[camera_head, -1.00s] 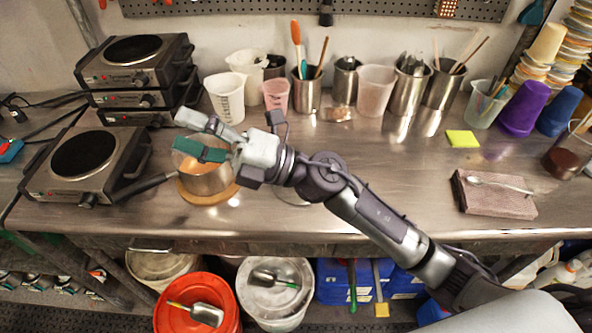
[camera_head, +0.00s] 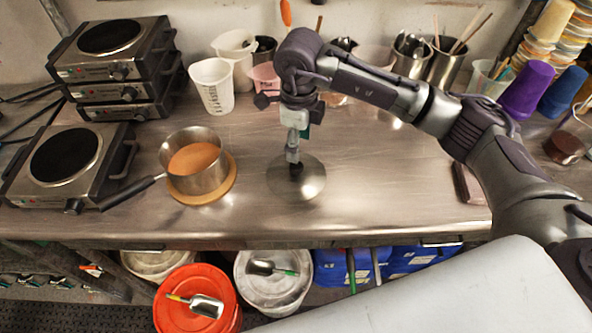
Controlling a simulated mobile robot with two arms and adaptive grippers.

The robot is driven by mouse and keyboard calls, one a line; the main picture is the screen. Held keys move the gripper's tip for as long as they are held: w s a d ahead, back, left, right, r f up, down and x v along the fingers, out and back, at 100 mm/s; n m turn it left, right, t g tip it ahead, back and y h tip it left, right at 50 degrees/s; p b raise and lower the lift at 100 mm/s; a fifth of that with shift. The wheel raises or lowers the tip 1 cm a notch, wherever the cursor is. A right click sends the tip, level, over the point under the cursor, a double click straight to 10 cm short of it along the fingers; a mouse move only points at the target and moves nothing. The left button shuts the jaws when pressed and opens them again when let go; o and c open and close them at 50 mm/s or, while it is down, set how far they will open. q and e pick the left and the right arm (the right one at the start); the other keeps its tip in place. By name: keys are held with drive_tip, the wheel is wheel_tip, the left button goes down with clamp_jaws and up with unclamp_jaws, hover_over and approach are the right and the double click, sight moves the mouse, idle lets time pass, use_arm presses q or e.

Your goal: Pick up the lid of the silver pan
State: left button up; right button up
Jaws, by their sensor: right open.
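The round silver lid (camera_head: 312,185) lies flat on the steel table, right of the silver pan (camera_head: 213,178). Its dark knob (camera_head: 296,172) is near the lid's middle. The pan stands uncovered on a round wooden board, with orange-brown contents and a dark handle pointing left. My right gripper (camera_head: 293,156) points down right above the knob and is open, its fingertips at or just over the knob. I cannot tell whether they touch it. The gripper covers the lid's far edge in part. My left gripper is not in view.
Hot plates (camera_head: 65,156) stand at the left, with more stacked behind. White measuring jugs (camera_head: 212,86) and tool-filled metal cups (camera_head: 409,55) line the back. The table (camera_head: 400,200) is clear just right of the lid. Buckets (camera_head: 272,285) stand below the front edge.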

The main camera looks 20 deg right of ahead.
sight(296, 165)
wheel_tip(296, 165, down, 4)
drive_tip(key=shift+r+p, duration=0.2)
drive_tip(key=shift+p, duration=0.1)
drive_tip(key=shift+w+a+f+p, duration=0.1)
drive_tip(key=shift+f+p, duration=0.3)
drive_tip(key=shift+f, duration=0.1)
wheel_tip(296, 165, down, 4)
drive_tip(key=shift+w+a+r+p, duration=0.1)
drive_tip(key=shift+w+r+p, duration=0.05)
drive_tip(key=shift+p, duration=0.65)
drive_tip(key=shift+f, duration=0.4)
drive_tip(key=shift+c, duration=0.2)
clamp_jaws()
